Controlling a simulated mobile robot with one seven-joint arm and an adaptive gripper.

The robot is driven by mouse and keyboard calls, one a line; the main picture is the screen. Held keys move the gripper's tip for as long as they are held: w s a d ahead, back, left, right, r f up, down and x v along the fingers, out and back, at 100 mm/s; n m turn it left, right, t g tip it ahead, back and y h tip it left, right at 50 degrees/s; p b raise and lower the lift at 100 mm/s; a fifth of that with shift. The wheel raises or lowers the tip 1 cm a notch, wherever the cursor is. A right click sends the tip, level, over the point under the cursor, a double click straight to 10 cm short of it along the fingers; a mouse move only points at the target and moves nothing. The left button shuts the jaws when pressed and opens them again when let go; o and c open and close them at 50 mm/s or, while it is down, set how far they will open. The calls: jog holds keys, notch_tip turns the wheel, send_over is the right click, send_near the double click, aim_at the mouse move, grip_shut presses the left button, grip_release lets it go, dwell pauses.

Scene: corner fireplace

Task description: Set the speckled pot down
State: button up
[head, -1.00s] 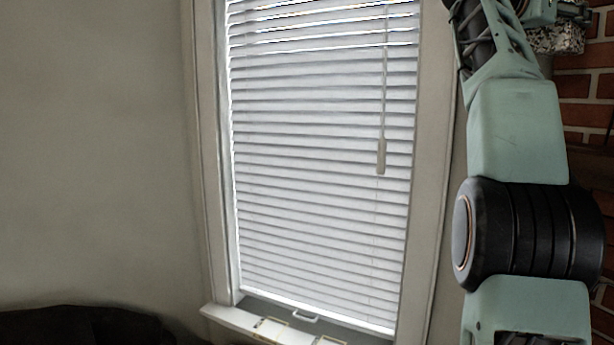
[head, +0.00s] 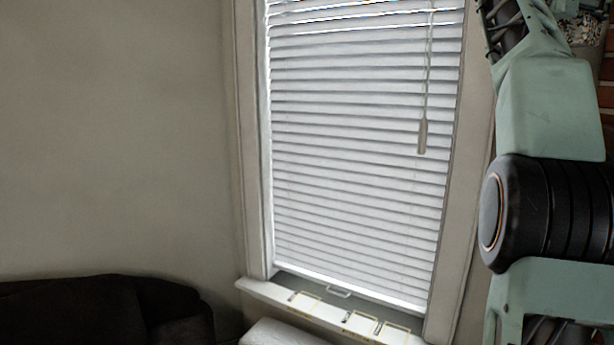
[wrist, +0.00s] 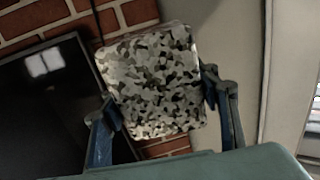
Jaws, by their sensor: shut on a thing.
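The speckled pot (wrist: 152,80) is grey, black and white, and fills the middle of the wrist view. My gripper (wrist: 165,105) is shut on it, with one finger against its left side and one against its right side. The pot looks tilted in that view, and its underside contact cannot be seen. In the head view a small part of the speckled pot (head: 585,28) shows at the top right corner, beyond my arm. The gripper's fingers are not clear there.
A window with white blinds (head: 360,150) and a sill (head: 330,312) stands ahead. A dark sofa-like shape (head: 100,312) is at lower left, with a pale object (head: 280,333) beside it. The wrist view shows a brick wall (wrist: 60,18) and a dark screen-like panel (wrist: 45,105).

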jog(key=w+a+f+n+t+y, duration=0.3)
jog(key=w+a+f+t, duration=0.15)
jog(key=w+f, duration=0.45)
jog(key=w+a+f+n+t+y, duration=0.3)
jog(key=w+a+f, duration=0.35)
jog(key=w, duration=0.45)
jog(key=w+a+f+n+t+y, duration=0.1)
jog(key=w+a+f+n+y, duration=0.15)
jog(key=a+f, duration=0.45)
jog(key=w+a+f+n+t+y, duration=0.2)
jog(key=w+a+f+y, duration=0.3)
jog(key=f, duration=0.5)
jog(key=s+a+f+n+y, duration=0.2)
jog(key=a+f, duration=0.5)
jog(key=f, duration=0.1)
jog(key=s+a+f+n+y, duration=0.1)
jog(key=s+a+f+y, duration=0.15)
jog(key=a+f, duration=0.45)
jog(key=s+a+f, duration=0.2)
jog(key=s+f, duration=0.3)
jog(key=s, duration=0.3)
jog(key=s+a+f+h, duration=0.1)
jog(key=s+a+f, duration=0.1)
jog(key=s+f, duration=0.3)
jog(key=s, duration=0.3)
jog(key=shift+s+a+h, duration=0.25)
jog(key=shift+a+h, duration=0.05)
